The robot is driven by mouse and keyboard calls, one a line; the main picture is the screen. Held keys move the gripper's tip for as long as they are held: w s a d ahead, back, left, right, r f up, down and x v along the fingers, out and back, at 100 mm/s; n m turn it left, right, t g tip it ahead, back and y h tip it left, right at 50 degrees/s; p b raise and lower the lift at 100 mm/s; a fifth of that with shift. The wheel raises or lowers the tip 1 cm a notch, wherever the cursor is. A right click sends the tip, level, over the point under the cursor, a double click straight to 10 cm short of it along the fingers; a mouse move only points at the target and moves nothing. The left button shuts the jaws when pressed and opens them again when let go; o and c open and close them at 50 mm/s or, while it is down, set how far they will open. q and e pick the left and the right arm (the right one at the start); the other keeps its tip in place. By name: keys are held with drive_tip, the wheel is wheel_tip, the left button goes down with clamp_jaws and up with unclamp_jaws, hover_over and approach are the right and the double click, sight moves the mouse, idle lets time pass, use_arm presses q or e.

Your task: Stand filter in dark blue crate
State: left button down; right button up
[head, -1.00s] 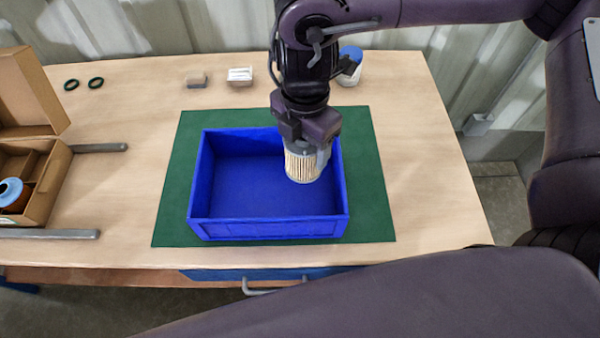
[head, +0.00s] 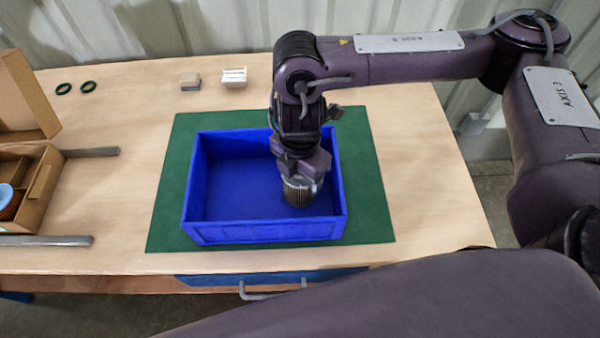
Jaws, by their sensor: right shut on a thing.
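The dark blue crate (head: 265,232) stands on a green mat (head: 368,215) on the wooden table. A pleated filter cartridge (head: 298,192) is upright inside the crate's right part, near the right wall. My right gripper (head: 304,176) points down and is shut on the filter's top. Whether the filter's base touches the crate floor cannot be told. The rest of the crate looks empty. My left gripper is not in view.
An open cardboard box (head: 42,188) with a blue-capped filter (head: 10,200) stands at the left between two grey bars. Two dark rings (head: 75,88), a small grey-tan block (head: 190,82) and a white block (head: 234,77) lie at the back.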

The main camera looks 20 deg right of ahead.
drive_tip(key=shift+f, duration=0.15)
drive_tip(key=o, duration=1)
wheel_tip(320, 180, up, 12)
drive_tip(key=shift+r+p, duration=0.2)
drive_tip(key=shift+p, duration=0.35)
drive_tip(key=shift+s+f, duration=0.1)
